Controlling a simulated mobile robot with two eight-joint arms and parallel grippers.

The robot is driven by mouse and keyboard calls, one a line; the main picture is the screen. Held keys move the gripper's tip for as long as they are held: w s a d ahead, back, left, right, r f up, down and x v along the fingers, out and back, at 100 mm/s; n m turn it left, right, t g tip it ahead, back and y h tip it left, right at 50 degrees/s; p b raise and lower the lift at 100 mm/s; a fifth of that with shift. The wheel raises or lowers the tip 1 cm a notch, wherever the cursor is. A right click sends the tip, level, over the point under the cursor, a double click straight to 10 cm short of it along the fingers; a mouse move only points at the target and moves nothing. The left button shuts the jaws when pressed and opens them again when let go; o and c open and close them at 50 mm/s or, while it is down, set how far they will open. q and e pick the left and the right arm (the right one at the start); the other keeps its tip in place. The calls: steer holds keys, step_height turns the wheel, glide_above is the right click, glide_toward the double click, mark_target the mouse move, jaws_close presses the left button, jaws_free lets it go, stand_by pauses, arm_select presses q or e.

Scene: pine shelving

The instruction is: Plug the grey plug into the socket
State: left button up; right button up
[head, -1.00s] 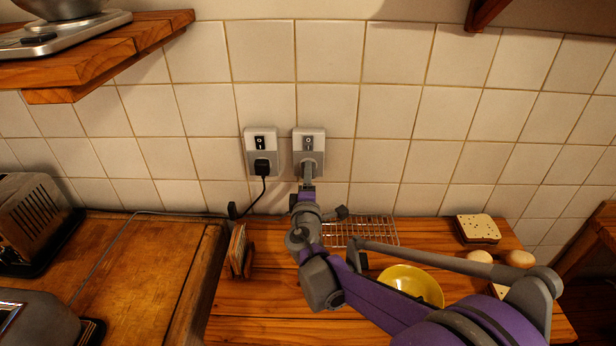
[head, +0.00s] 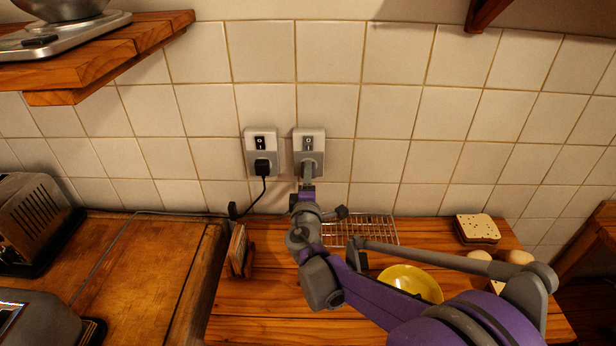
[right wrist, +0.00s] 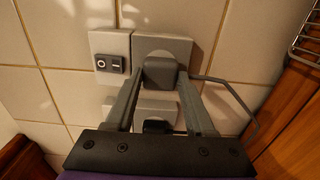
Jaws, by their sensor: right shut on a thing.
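The grey plug (right wrist: 160,72) is between the fingers of my right gripper (right wrist: 160,78), which is shut on it. In the right wrist view the plug lies in front of the socket (right wrist: 178,47), close against its face. I cannot tell whether it is fully seated. A grey cord (right wrist: 232,88) loops from it to the right. In the head view the socket is the right-hand wall plate (head: 309,141), with a black switch above, and my right gripper (head: 308,168) reaches its lower half, hiding most of the plug. My left gripper is not in view.
Left of it is a second wall plate (head: 253,145) with a black plug (head: 262,166) and hanging cord. A wire rack (head: 372,228) and yellow bowl (head: 425,284) are on the wooden counter below. A toaster (head: 35,222) stands at left. A shelf (head: 90,65) is above left.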

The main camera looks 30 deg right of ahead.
steer(key=shift+w+d, duration=0.25)
steer(key=shift+w, duration=0.15)
stand_by(0.3)
steer(key=o, duration=1.3)
steer(key=shift+o, duration=0.2)
steer(key=v, duration=1)
steer(key=shift+s+a, duration=0.2)
steer(key=shift+s, duration=0.15)
